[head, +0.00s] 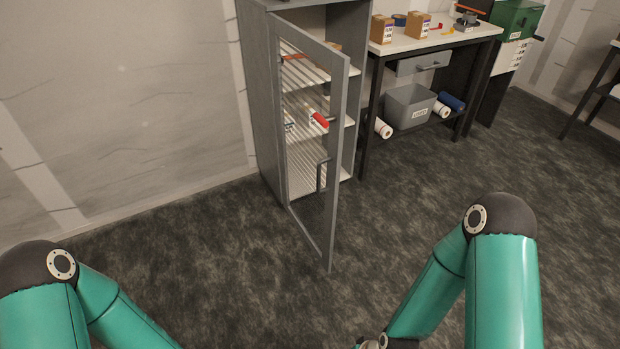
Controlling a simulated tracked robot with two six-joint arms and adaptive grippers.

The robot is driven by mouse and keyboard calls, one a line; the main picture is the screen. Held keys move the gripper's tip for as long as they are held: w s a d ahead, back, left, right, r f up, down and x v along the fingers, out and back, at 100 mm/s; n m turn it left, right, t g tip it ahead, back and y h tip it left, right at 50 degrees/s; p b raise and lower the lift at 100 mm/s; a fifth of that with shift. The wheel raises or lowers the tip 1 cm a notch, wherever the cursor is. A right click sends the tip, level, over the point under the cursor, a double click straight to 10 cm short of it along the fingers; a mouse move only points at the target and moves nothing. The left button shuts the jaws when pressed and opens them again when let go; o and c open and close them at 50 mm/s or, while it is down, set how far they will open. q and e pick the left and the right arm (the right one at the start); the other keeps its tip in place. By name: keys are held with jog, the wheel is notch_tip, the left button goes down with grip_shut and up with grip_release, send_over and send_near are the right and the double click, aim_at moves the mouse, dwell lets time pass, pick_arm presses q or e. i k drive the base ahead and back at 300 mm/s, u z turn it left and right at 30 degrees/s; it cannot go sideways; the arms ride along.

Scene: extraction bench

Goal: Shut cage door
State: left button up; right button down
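The cage door (338,130) is a grey framed panel on the front of a tall grey cabinet (262,110). It stands open, swung out toward me from the cabinet's left side. A grey handle (321,176) is on the door, near its free edge. Through the door's mesh and beside it, white shelves and a red and white item (318,118) show inside the cabinet. My two green arms come in from the lower left and lower right, both well short of the door. Neither gripper's fingers show in the head view.
A workbench (440,40) with small boxes (418,25) stands right of the cabinet. A grey bin (409,105) and several rolls (383,128) sit on its lower shelf. A plain wall is at left. The dark carpet (200,260) before the door is clear.

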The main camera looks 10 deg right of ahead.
aim_at(335, 61)
jog(key=u, duration=0.1)
jog(key=i, duration=1)
jog(key=z, duration=0.1)
